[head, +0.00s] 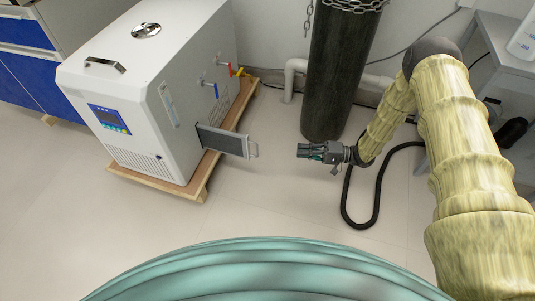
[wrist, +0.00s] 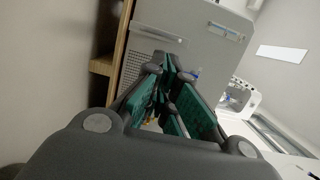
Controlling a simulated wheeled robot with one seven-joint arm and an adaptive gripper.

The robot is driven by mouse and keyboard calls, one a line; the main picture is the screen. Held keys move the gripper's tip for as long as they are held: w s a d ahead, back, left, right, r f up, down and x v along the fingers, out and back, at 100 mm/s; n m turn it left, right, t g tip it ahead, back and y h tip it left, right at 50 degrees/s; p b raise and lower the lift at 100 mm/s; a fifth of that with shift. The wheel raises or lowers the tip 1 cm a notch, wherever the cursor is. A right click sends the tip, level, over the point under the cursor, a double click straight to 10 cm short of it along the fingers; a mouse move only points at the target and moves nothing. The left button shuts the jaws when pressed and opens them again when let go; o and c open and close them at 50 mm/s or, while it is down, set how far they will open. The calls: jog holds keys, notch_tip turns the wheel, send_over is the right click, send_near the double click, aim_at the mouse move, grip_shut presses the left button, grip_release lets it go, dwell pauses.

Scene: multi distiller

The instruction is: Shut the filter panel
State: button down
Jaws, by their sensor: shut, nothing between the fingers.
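The filter panel (head: 222,141) is a thin dark grey rectangle on the low right side of the white machine (head: 150,80). It stands open, swung out from the side, with a small handle (head: 253,150) at its outer edge. My gripper (head: 300,150) is to the right of the handle, pointing left at it, with a gap between them. The gripper is shut and empty. In the wrist view the fingers (wrist: 170,75) point at the machine's grey side (wrist: 200,45), where a perforated area partly shows; the fingers hide part of that side.
The machine stands on a wooden pallet (head: 197,190). A dark gas cylinder (head: 338,75) stands against the wall behind my gripper. A black hose (head: 375,205) loops on the floor at right. A grey table (head: 495,45) is at far right. The floor in front of the panel is clear.

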jog(key=w+a+b, duration=0.1)
jog(key=a+b, duration=0.5)
jog(key=a, duration=0.7)
jog(key=shift+w+a+f, duration=0.15)
jog(key=shift+w+a, duration=0.2)
jog(key=shift+a, duration=0.05)
jog(key=shift+a, duration=0.1)
